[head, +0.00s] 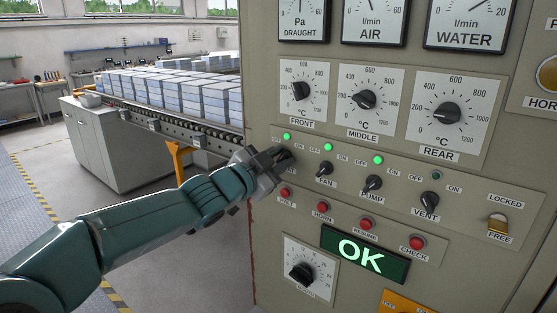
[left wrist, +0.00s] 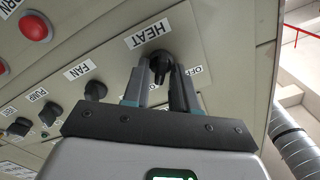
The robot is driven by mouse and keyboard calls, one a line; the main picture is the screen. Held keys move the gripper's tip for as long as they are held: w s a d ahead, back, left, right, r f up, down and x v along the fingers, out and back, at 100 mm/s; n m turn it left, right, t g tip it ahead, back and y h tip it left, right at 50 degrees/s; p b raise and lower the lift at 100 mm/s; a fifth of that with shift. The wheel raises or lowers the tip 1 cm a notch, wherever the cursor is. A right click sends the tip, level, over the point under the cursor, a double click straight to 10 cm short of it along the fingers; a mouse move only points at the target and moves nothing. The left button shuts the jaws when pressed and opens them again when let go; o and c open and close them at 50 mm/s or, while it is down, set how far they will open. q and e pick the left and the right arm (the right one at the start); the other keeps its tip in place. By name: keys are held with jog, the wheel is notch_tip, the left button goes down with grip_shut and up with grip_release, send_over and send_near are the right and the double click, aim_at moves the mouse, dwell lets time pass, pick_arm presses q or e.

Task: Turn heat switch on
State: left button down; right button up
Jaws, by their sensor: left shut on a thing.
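The heat switch (left wrist: 160,64) is a black knob under the HEAT label in the left wrist view, with an OFF label beside it. My left gripper (left wrist: 160,80) has its two fingers on either side of the knob and is shut on it. In the head view my left gripper (head: 276,162) is at the left end of the switch row and mostly hides the heat switch. The green lamp (head: 287,136) above it is lit. My right gripper is not in view.
Fan (head: 324,168), pump (head: 373,184) and vent (head: 430,201) switches continue the row to the right. Red buttons (head: 322,208) and a green OK display (head: 365,255) lie below. A conveyor with stacked blocks (head: 175,82) stands behind, left of the panel.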

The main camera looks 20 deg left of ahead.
pick_arm(q)
jog(key=c, duration=1.2)
grip_release()
jog(key=v, duration=1.6)
jog(key=shift+s, duration=0.25)
jog(key=shift+r, duration=0.1)
